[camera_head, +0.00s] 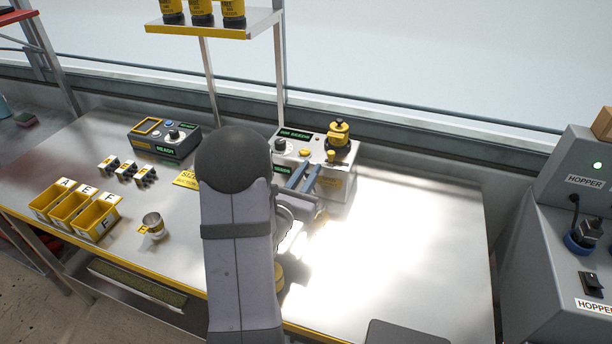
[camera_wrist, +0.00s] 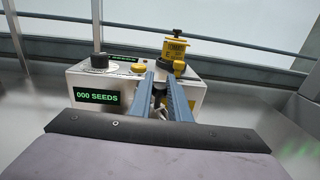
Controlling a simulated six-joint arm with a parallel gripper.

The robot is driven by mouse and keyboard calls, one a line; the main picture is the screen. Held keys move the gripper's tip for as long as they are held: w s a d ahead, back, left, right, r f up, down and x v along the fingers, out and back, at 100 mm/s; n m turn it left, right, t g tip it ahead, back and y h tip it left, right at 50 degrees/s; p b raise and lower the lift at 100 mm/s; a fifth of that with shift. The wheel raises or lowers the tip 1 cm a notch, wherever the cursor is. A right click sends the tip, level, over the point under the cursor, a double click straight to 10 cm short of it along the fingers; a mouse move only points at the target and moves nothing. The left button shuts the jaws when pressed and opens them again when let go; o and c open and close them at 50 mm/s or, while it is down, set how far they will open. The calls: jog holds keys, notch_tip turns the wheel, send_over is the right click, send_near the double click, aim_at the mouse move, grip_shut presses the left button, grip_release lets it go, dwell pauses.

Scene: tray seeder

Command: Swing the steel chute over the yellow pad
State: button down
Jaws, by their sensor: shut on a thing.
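My gripper (camera_head: 311,166) is at the front of the white seeder (camera_head: 341,190), its two blue-grey fingers pointing at the machine. In the wrist view my gripper (camera_wrist: 162,76) is shut on a small dark grey piece (camera_wrist: 159,88), seemingly part of the steel chute, below a yellow knob. The rest of the chute is hidden by the fingers and wrist. I cannot clearly make out the yellow pad. A yellow object (camera_head: 279,277) shows partly from behind my arm, but I cannot tell what it is. The seeder's display (camera_wrist: 97,96) reads 000 SEEDS.
A yellow canister (camera_head: 338,133) stands on the seeder. Left on the bench are yellow bins (camera_head: 98,221), a metal cup (camera_head: 154,226), several small black-and-white blocks (camera_head: 127,171), a yellow card (camera_head: 186,178) and a grey control box (camera_head: 165,140). A hopper (camera_head: 569,215) stands right.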

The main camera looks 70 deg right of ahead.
jog(key=shift+s+d+n+t, duration=0.1)
jog(key=shift+n+t, duration=0.2)
jog(key=shift+t, duration=0.1)
jog(key=c, duration=1.7)
grip_release()
jog(key=shift+o, duration=0.2)
jog(key=shift+a+b, duration=0.35)
jog(key=shift+a, duration=0.2)
jog(key=a+p, duration=0.4)
jog(key=shift+a+r, duration=0.1)
jog(key=shift+r, duration=0.2)
jog(key=shift+a+p, duration=0.15)
jog(key=shift+p, duration=0.45)
